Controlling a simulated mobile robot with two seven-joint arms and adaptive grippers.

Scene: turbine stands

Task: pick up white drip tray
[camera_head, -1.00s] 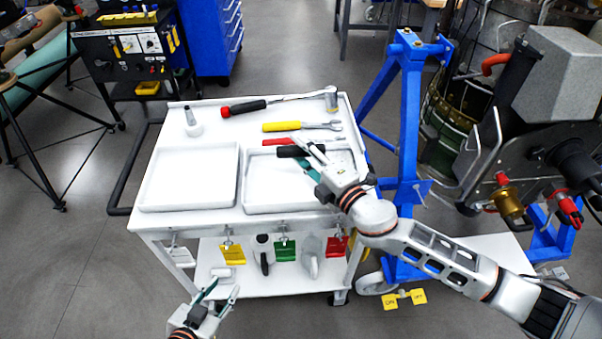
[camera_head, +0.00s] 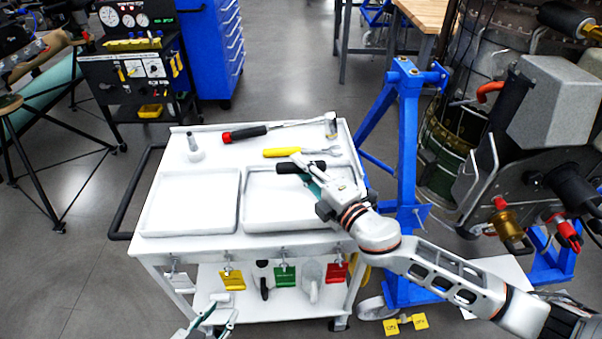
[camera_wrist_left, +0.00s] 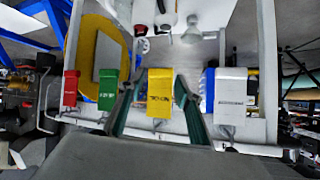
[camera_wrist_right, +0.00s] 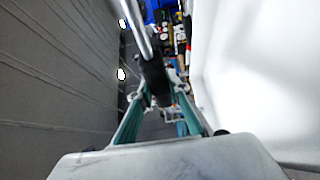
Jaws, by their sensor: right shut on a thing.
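Two shallow white trays lie side by side on the white cart top: a left one (camera_head: 190,233) and a right one (camera_head: 275,222). I cannot tell which is the drip tray. My right gripper (camera_head: 306,170) is over the back of the right tray, covering part of it. It is shut on a black-handled tool (camera_head: 287,167); the black handle also shows between the fingers in the right wrist view (camera_wrist_right: 156,80), with a shiny rod beyond. My left gripper (camera_head: 216,316) is low in front of the cart, its fingers (camera_wrist_left: 157,95) apart and empty.
Yellow (camera_head: 233,281) and green (camera_head: 285,276) tags hang from the cart front. A blue stand (camera_head: 408,150) is close on the right.

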